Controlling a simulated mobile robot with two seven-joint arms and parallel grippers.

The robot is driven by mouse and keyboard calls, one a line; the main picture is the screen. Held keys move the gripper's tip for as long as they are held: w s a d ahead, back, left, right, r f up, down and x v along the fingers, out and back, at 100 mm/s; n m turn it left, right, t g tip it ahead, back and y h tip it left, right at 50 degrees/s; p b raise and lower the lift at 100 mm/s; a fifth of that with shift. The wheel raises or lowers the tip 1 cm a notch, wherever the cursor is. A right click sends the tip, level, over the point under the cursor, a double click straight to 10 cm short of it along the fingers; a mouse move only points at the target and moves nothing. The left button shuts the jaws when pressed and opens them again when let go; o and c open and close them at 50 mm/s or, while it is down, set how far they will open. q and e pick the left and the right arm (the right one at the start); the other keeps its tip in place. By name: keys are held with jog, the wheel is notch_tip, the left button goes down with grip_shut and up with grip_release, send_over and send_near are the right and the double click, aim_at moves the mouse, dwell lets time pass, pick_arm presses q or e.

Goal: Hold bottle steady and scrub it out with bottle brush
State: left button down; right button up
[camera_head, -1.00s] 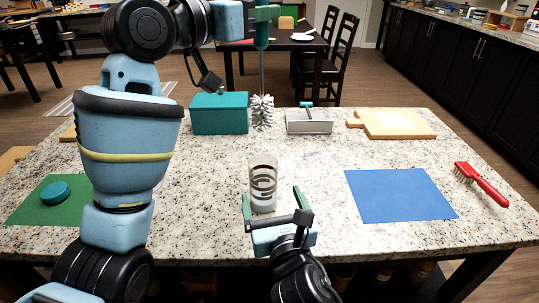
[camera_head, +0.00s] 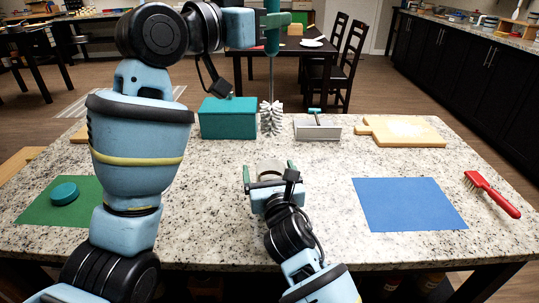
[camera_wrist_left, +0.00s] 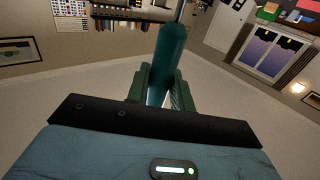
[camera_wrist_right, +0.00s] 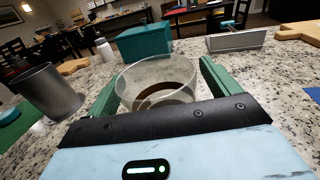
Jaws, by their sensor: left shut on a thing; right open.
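The bottle brush has a teal handle (camera_wrist_left: 168,55) and white bristles (camera_head: 271,118). My left gripper (camera_head: 272,20) is shut on the handle and holds the brush upright, bristles down, above the counter's far side. The clear bottle (camera_wrist_right: 158,84) stands upright on the counter with a dark band inside. In the head view only its top (camera_head: 269,168) shows; my right gripper hides the rest. My right gripper (camera_head: 270,172) is open, with its two green fingers on either side of the bottle. I cannot tell whether they touch it.
Behind are a teal box (camera_head: 228,119), a grey tray (camera_head: 318,130) and a cutting board (camera_head: 402,131). A blue mat (camera_head: 408,204) and red brush (camera_head: 491,193) lie right. A teal lid (camera_head: 64,193) sits on a green mat (camera_head: 38,210) left. A metal cup (camera_wrist_right: 48,92) stands left of the bottle.

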jog(key=shift+w, duration=0.1)
jog(key=c, duration=1.2)
dwell(0.4)
pick_arm(q)
jog(key=shift+f, duration=2.05)
